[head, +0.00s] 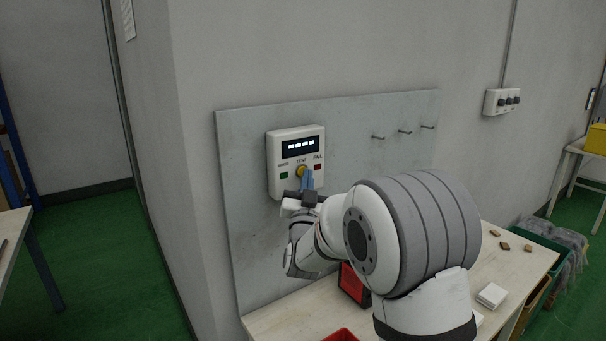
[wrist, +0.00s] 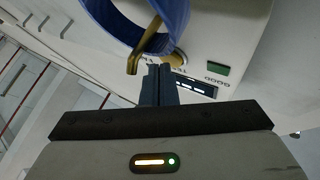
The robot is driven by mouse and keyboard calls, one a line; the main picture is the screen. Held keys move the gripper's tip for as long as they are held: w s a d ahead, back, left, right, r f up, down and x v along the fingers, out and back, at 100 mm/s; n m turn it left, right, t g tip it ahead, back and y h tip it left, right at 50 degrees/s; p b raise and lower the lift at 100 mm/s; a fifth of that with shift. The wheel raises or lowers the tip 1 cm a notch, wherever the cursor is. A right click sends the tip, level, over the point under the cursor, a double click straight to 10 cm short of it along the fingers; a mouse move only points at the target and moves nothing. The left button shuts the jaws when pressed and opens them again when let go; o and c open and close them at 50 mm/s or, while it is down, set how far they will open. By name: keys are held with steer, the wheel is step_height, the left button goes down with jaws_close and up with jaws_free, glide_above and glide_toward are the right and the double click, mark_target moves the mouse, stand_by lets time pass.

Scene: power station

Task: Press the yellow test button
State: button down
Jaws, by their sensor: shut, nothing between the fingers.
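The yellow test button (head: 301,171) sits low in the middle of a white control box (head: 276,150) on the wall panel. In the wrist view, the round button (wrist: 178,58) is partly covered by a blue loop (wrist: 171,22) and my fingers. My gripper (wrist: 159,68) is shut and empty, its tips close to the button and box face. I cannot tell whether they touch it. A brass hook (wrist: 146,45) stands beside the tips within the blue loop. In the head view, a blue piece (head: 309,180) shows just right of the button.
A green button (head: 284,175) and a red one (head: 318,167) flank the test button, below a lit display (head: 300,145). Three pegs (head: 404,131) stick out of the panel at right. A bench (head: 515,262) with small blocks and a red box (head: 353,285) stands below.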

steer(key=shift+w+a, duration=0.1)
steer(key=shift+w, duration=0.05)
steer(key=shift+b, duration=0.35)
steer(key=shift+s+d+b, duration=0.45)
steer(key=shift+s+b, duration=0.2)
steer(key=shift+b, duration=0.05)
steer(key=s+d+b, duration=0.2)
steer(key=s+b, duration=0.1)
steer(key=s, duration=0.1)
steer(key=shift+s+d, duration=0.1)
steer(key=shift+d, duration=0.3)
stand_by(0.7)
